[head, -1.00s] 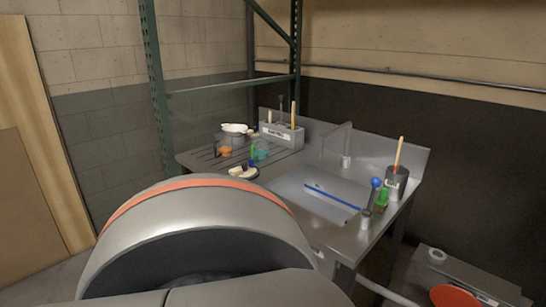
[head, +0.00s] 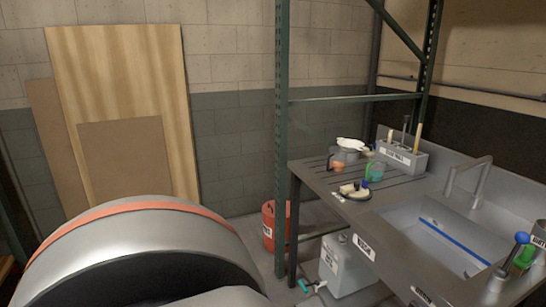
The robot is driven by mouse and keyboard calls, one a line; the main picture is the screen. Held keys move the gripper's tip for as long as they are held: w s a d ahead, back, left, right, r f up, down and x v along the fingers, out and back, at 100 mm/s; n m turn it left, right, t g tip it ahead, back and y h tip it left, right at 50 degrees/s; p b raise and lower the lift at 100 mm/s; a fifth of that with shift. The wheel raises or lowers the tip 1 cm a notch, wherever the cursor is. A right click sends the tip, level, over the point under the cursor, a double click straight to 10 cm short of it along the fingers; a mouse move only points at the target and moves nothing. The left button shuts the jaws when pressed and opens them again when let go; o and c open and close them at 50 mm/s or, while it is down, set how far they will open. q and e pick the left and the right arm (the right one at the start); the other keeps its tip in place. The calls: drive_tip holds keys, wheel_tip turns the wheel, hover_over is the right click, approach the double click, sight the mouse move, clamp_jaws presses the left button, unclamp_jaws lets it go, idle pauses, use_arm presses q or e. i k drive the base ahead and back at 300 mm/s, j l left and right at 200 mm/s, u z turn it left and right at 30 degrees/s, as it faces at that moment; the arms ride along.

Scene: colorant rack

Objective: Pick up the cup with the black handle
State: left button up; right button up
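On the left part of the metal sink table (head: 310,178) stands a small orange cup (head: 338,166) with a dark, seemingly black handle on its left side. It is small in the head view and its details are hard to tell. A teal-green cup (head: 376,171) stands to its right, and a white bowl-like vessel (head: 350,143) is behind it. Neither of my grippers is in view. A large grey rounded part of my own body fills the lower left, far from the cup.
A grey holder with upright tools (head: 402,158) stands behind the cups. The sink basin (head: 440,228) is to the right. A green rack post (head: 282,130) rises left of the table. A red container (head: 270,224) and a grey jug (head: 345,265) stand below. Wooden boards (head: 125,110) lean on the wall.

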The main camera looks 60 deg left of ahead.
sight(337, 159)
drive_tip(key=u, duration=1.6)
drive_tip(key=z, duration=1.85)
drive_tip(key=u, duration=1.85)
drive_tip(key=i+j+z, duration=0.15)
drive_tip(key=z, duration=0.25)
drive_tip(key=i+j+z, duration=0.1)
drive_tip(key=j+z, duration=0.25)
